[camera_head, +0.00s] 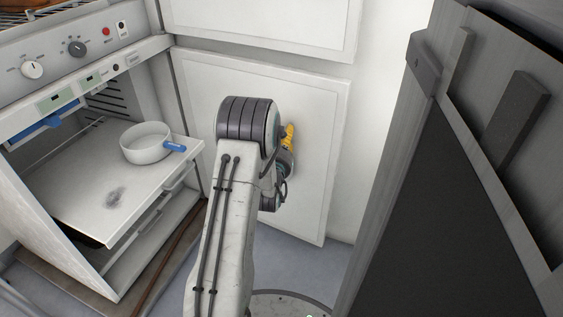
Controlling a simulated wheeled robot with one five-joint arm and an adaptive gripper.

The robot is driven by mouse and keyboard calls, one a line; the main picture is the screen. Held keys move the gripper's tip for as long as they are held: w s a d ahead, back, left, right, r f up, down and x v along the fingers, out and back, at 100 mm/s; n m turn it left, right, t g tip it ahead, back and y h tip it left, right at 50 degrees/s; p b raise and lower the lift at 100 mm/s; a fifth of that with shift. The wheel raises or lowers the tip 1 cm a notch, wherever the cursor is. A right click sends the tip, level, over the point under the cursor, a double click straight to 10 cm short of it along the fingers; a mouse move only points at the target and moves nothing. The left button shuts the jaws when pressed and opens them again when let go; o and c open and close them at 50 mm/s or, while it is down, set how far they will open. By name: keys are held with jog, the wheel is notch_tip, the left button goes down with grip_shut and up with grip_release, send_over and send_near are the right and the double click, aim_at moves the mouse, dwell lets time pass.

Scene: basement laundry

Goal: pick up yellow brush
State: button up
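My arm rises in the middle of the view, and its upper joint hides much of what lies past it. The end of my arm with my gripper (285,163) shows only in part to the right of that joint, in front of a white panel. A small yellow piece (289,136) shows at this end. I cannot tell whether it is the yellow brush or a part of my gripper. My gripper's fingers are not clearly visible. No other yellow thing that could be the brush is in view.
At left a white oven stands with its door (85,195) folded down. A white pot (146,143) with a blue handle sits on it. White cabinet panels (325,110) stand behind my arm. A tall grey board (430,190) blocks the right side. Some grey floor (335,262) is clear.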

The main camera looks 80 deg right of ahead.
jog(key=shift+d, duration=0.3)
jog(key=shift+r, duration=0.1)
grip_shut()
dwell(0.4)
